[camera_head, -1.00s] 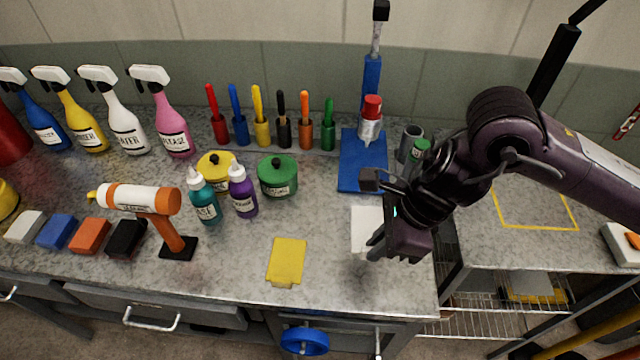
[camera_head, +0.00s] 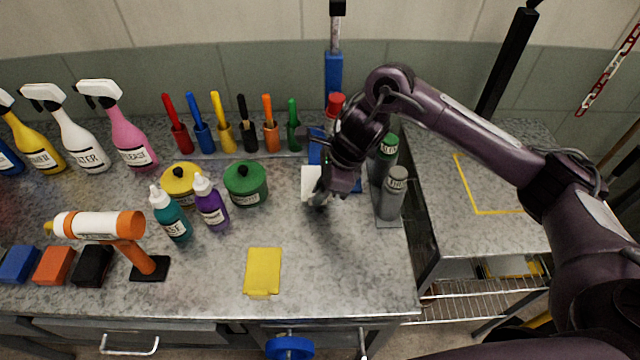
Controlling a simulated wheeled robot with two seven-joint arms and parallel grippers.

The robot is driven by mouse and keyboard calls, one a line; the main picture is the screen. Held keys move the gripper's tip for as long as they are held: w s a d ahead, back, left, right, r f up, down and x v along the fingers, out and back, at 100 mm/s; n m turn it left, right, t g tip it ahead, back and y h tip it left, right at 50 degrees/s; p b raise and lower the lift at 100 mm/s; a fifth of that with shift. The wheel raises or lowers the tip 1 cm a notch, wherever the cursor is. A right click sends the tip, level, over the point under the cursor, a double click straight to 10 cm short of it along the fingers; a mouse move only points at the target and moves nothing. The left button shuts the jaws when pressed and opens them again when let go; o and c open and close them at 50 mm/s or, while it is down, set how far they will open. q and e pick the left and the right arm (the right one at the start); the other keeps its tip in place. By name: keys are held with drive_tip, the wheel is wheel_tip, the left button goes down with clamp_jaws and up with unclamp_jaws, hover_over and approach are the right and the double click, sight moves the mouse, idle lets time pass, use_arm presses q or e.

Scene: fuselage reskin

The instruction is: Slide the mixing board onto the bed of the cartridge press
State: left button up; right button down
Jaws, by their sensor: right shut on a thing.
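The mixing board, a small white plate (camera_head: 310,182), is partly hidden by my right gripper. The blue cartridge press (camera_head: 333,75) stands at the back, with a red-capped cartridge (camera_head: 336,102) on it. Its blue bed (camera_head: 315,155) shows in slivers behind the board and to the right of my gripper. My right gripper (camera_head: 319,198) is shut on the board at its near right part. The board's far edge meets or overlaps the front of the bed in the picture; I cannot tell whether it rests on it. My left gripper is not in view.
Two grey canisters (camera_head: 393,195) stand just right of my right gripper. A row of coloured tools (camera_head: 226,135), a green pot (camera_head: 246,185) and a purple bottle (camera_head: 211,203) stand to the left. A yellow card (camera_head: 263,271) lies in front. The counter between is clear.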

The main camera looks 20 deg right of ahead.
drive_tip(key=shift+w+d+p, duration=0.2)
drive_tip(key=shift+w, duration=0.45)
drive_tip(key=shift+w+d+p, duration=0.15)
drive_tip(key=shift+w, duration=0.45)
drive_tip(key=shift+f+p, duration=0.3)
drive_tip(key=shift+f, duration=0.1)
wheel_tip(320, 180, down, 2)
drive_tip(key=shift+f+p, duration=0.1)
drive_tip(key=shift+p, duration=0.5)
drive_tip(key=shift+f, duration=0.2)
drive_tip(key=shift+f, duration=0.1)
drive_tip(key=shift+f, duration=0.15)
drive_tip(key=c, duration=1.5)
unclamp_jaws()
